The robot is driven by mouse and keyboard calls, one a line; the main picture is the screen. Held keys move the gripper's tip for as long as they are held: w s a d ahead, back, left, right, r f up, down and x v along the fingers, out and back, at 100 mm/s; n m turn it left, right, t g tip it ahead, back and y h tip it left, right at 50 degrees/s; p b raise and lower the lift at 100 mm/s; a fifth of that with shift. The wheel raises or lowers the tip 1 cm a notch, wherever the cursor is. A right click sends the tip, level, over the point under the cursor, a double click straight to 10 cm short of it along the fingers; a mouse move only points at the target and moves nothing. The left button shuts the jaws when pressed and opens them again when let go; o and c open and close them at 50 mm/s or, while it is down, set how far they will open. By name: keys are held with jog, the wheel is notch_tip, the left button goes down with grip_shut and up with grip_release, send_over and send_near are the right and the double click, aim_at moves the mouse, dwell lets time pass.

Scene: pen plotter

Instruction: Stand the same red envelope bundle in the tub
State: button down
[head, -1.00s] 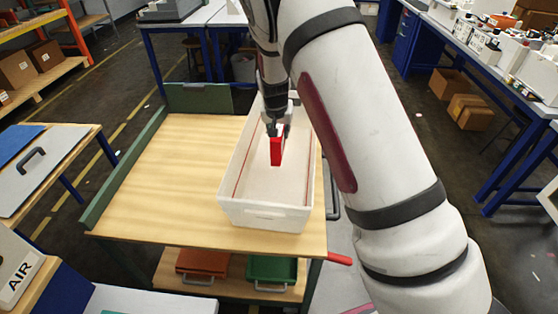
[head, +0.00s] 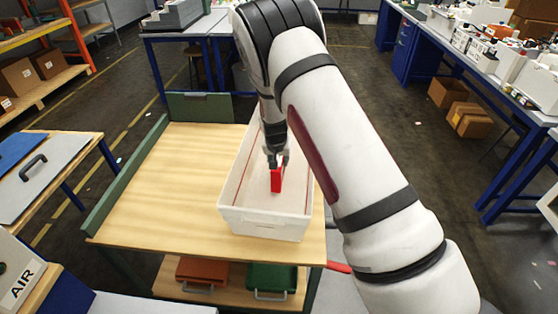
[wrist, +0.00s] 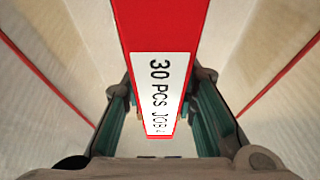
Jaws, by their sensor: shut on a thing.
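The red envelope bundle (head: 277,180) is held by my gripper (head: 275,163) inside the white tub (head: 262,225). In the wrist view the bundle (wrist: 160,25) is red with a white label reading "30 PCS JOB", and the fingers of my gripper (wrist: 160,115) are on both sides of it. The bundle looks upright. Tub walls with red lines show to its left and right, apart from it. I cannot tell whether its lower edge touches the tub floor.
The tub stands at the right side of a wooden-topped cart (head: 160,190) with a green rail (head: 128,180). The cart top left of the tub is bare. An orange bin (head: 203,272) and a green bin (head: 272,279) sit on the lower shelf.

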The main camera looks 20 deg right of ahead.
jog(key=c, duration=1.3)
grip_release()
jog(key=shift+f, duration=0.1)
jog(key=v, duration=1.2)
jog(key=shift+r, duration=0.2)
jog(key=s+r+n+y, duration=0.2)
jog(key=s+r, duration=1.4)
jog(key=r, duration=0.3)
jog(key=s+r+n, duration=0.1)
jog(key=s+r, duration=0.1)
jog(key=s, duration=0.8)
jog(key=s+d+r+n+t, duration=0.1)
jog(key=s+r, duration=0.2)
jog(key=s, duration=0.8)
jog(key=shift+s+d+n, duration=0.15)
jog(key=shift+s+n, duration=0.1)
jog(key=shift+n, duration=0.15)
jog(key=shift+r, duration=0.15)
